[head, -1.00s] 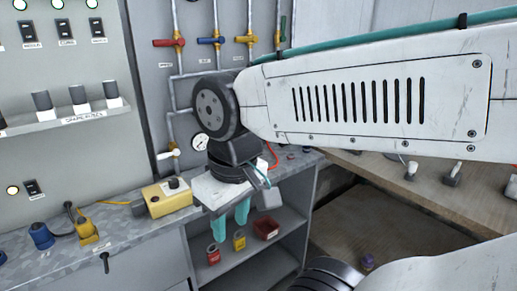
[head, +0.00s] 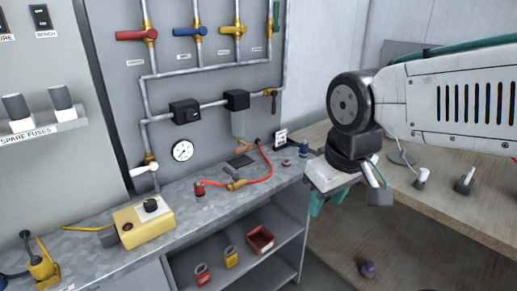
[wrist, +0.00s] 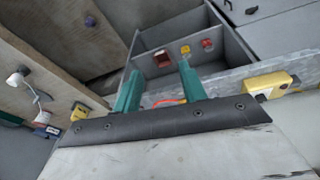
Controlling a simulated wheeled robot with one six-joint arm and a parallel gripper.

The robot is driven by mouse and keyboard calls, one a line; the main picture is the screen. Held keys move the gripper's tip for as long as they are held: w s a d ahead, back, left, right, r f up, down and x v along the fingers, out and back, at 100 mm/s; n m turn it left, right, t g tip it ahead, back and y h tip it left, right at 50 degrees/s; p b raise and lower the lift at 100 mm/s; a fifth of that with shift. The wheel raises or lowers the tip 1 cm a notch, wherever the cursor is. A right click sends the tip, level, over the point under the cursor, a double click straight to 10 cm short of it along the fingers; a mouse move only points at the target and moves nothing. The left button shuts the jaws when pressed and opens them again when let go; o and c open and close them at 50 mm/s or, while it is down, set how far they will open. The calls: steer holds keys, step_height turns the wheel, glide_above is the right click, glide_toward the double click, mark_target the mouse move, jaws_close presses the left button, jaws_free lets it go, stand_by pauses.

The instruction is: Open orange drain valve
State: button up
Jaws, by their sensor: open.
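An orange drain valve (head: 245,147) shows as a small orange lever beneath the clear bowl (head: 239,124) of a black-topped filter unit on the wall panel, just above the bench. Its exact handle position is too small to tell. My gripper (head: 328,200) is to the right of the bench, beyond its right end, with its teal fingers pointing down. In the wrist view my gripper (wrist: 158,82) is open, with nothing between the two teal fingers. I cannot make out the drain valve in the wrist view.
Red (head: 136,35), blue (head: 190,31), yellow (head: 233,30) and green valves line the upper pipes. A pressure gauge (head: 182,151) and white-handled valve (head: 144,169) are at left. A yellow control box (head: 144,221) and red hose (head: 262,176) lie on the bench. A wooden table (head: 440,205) stands right.

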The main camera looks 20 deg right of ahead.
steer(key=w+d+f+n+t, duration=0.25)
steer(key=w+n+t, duration=0.2)
steer(key=w, duration=1.25)
steer(key=n+t+y, duration=0.4)
steer(key=n+t, duration=0.5)
steer(key=n, duration=0.5)
glide_toward(239, 152)
steer(key=w, duration=0.3)
steer(key=shift+f+n+t+y, duration=0.35)
steer(key=shift+f+n+y, duration=0.2)
steer(key=shift+n+y, duration=0.35)
steer(key=x, duration=0.7)
steer(key=shift+w+a+r, duration=0.1)
steer(key=shift+w, duration=0.25)
steer(key=shift+c, duration=0.3)
jaws_close()
